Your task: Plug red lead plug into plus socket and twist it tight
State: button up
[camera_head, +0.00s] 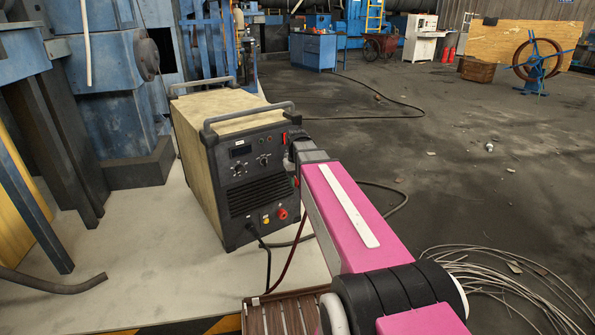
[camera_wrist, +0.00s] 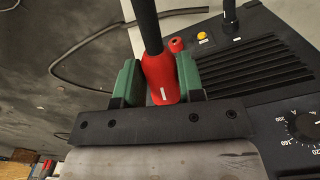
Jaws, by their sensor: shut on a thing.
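The red lead plug (camera_wrist: 159,78) is between the two green fingers of my gripper (camera_wrist: 160,80) in the wrist view, which are shut on it. A dark lead runs up from the plug. The red plus socket (camera_wrist: 176,45) shows just beyond the plug on the machine's front panel; the plug looks apart from it. In the head view the red socket (camera_head: 282,214) is low on the right of the front panel. My arm hides most of the gripper and plug there. The welding machine (camera_head: 244,160) stands upright on a pale platform.
A black lead plug (camera_wrist: 230,18) sits in the panel beside a yellow button (camera_wrist: 202,38). A knob (camera_wrist: 302,125) and vent slots are close to my gripper. A slatted wooden crate (camera_head: 284,312) stands in front. Coiled wire (camera_head: 500,275) lies on the floor at right.

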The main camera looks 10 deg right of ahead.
notch_tip(320, 180, down, 29)
jog(key=w+d+n, duration=0.1)
jog(key=w+n, duration=0.1)
jog(key=n, duration=0.1)
jog(key=shift+w+d+r, duration=0.2)
jog(key=shift+w+d, duration=0.05)
jog(key=shift+w+a, duration=0.35)
jog(key=shift+w, duration=0.55)
jog(key=shift+w+a, duration=0.4)
jog(key=shift+w, duration=0.5)
jog(key=shift+w+a, duration=0.35)
jog(key=shift+w, duration=0.55)
jog(key=shift+w+a, duration=0.35)
jog(key=shift+w, duration=0.45)
jog(key=shift+w+a, duration=0.3)
jog(key=shift+w, duration=0.5)
